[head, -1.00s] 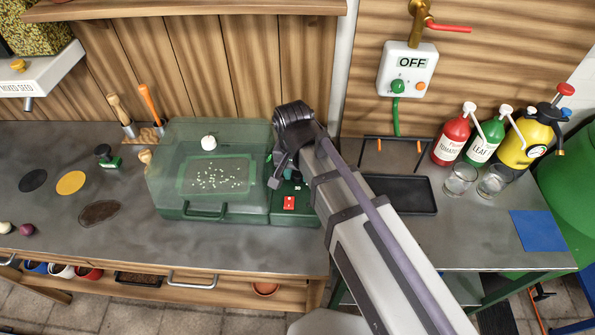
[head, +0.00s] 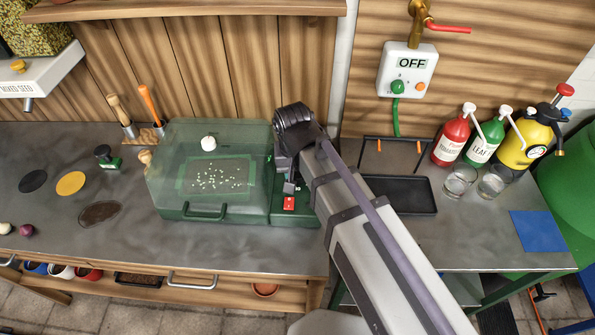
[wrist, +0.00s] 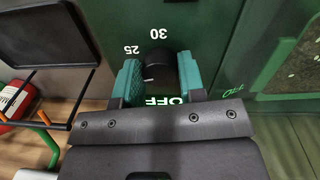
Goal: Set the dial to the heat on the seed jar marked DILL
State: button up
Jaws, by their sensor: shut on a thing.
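A short white line on the knob points left and slightly down. My gripper (wrist: 155,76) has its teal fingers shut on the knob, one on each side. In the head view my gripper (head: 289,187) is at the right end of the green propagator (head: 185,213) and hides the dial. I see no seed jar marked DILL in these frames.
A red switch (head: 289,203) sits on the propagator's control panel just in front of my gripper. A black tray (head: 402,194) lies to the right, with bottles and glasses beyond. A wall box (head: 407,70) reads OFF. The bench front is mostly clear.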

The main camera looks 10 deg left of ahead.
aim_at(296, 175)
jog(key=shift+n, duration=1.1)
jog(key=o, duration=0.9)
jog(key=shift+r, duration=0.1)
jog(key=r+p, duration=1)
jog(key=p, duration=0.1)
jog(key=shift+s+a+r, duration=0.15)
jog(key=shift+a+r, duration=0.1)
jog(key=shift+r, duration=0.1)
jog(key=shift+f, duration=0.1)
